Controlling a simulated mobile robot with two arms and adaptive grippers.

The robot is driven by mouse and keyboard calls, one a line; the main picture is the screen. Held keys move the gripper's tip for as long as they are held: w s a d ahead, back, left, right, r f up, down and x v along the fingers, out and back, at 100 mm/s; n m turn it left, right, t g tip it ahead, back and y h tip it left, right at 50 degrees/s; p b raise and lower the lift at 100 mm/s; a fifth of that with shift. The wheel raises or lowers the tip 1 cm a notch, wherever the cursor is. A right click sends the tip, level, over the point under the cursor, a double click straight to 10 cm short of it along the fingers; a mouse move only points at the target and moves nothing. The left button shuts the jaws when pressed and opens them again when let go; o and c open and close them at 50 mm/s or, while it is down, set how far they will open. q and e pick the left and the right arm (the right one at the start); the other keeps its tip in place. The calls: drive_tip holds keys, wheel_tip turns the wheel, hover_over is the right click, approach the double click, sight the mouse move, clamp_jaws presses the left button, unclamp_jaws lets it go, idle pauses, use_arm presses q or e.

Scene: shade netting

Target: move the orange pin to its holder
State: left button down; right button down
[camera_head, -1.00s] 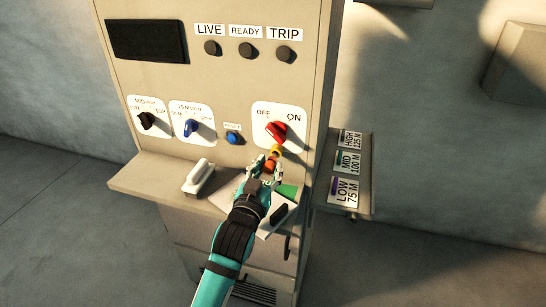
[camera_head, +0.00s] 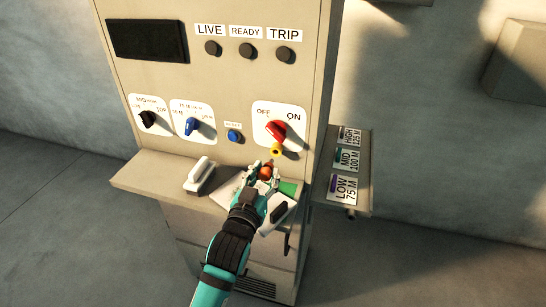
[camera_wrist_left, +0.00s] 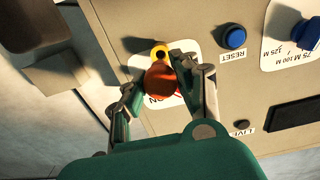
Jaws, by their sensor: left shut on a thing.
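The orange pin (camera_head: 265,173) shows as a round orange head between the fingers of my left gripper (camera_head: 262,170), which is shut on it. They are just below the red OFF/ON switch (camera_head: 276,130) and its yellow ring (camera_head: 277,150). In the left wrist view the orange head (camera_wrist_left: 160,80) sits between the fingertips (camera_wrist_left: 155,85), with the yellow ring (camera_wrist_left: 160,52) beyond it. The pin's shaft is hidden, and I cannot make out which thing is its holder. My right gripper is not in view.
The cabinet's front shelf (camera_head: 150,176) carries a white handle (camera_head: 199,176), a pale sheet, a green patch (camera_head: 289,188) and a dark object (camera_head: 279,213). A side shelf (camera_head: 364,180) at right holds HIGH, MID and LOW labels. A blue button (camera_head: 234,136) is left of the switch.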

sight(264, 177)
use_arm(q)
drive_tip(key=shift+s, duration=0.1)
drive_tip(key=shift+p+v, duration=0.6)
drive_tip(key=shift+v, duration=0.3)
drive_tip(key=shift+p+v, duration=0.45)
drive_tip(key=shift+v, duration=0.6)
